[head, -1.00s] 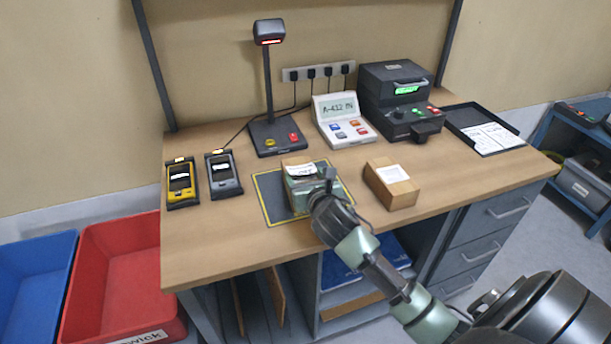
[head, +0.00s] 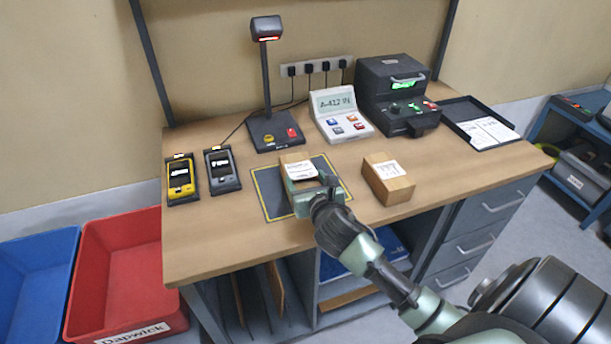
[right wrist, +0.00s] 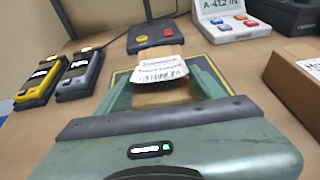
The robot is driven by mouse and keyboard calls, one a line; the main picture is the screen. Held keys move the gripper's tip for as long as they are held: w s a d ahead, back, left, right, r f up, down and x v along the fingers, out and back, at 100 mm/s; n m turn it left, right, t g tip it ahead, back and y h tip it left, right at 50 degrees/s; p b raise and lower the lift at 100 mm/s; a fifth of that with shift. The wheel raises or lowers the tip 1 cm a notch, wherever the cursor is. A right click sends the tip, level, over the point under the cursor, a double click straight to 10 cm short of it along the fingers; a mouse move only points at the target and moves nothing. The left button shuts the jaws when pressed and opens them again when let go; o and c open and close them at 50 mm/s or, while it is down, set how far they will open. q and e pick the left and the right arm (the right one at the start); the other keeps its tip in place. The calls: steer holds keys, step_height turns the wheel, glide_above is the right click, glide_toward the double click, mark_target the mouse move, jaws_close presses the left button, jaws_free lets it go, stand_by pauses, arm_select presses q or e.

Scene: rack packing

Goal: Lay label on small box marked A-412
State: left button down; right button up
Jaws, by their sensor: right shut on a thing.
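A small cardboard box (head: 292,158) sits on the dark yellow-edged mat (head: 270,204) on the bench. A white printed label (head: 302,171) is over its top. In the right wrist view the label (right wrist: 160,72) spans the space between the green fingertips, with box cardboard (right wrist: 168,51) behind it. My right gripper (head: 304,178) is at the box, its fingers set wide and shut on the label. I cannot tell whether the label touches the box all over. The display (head: 335,101) reads A-412 IN. My left gripper is out of view.
A second labelled box (head: 389,184) stands close on the right. A scanner stand (head: 270,128), black printer (head: 397,85) and paper tray (head: 462,111) are at the back. Two handhelds, yellow (head: 181,190) and grey (head: 222,182), lie left. Red (head: 120,255) and blue (head: 35,260) bins stand left of the bench.

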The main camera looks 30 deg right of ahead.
steer(key=o, duration=0.8)
steer(key=shift+c, duration=0.2)
steer(key=v, duration=0.8)
steer(key=shift+b, duration=0.4)
steer(key=shift+d, duration=0.1)
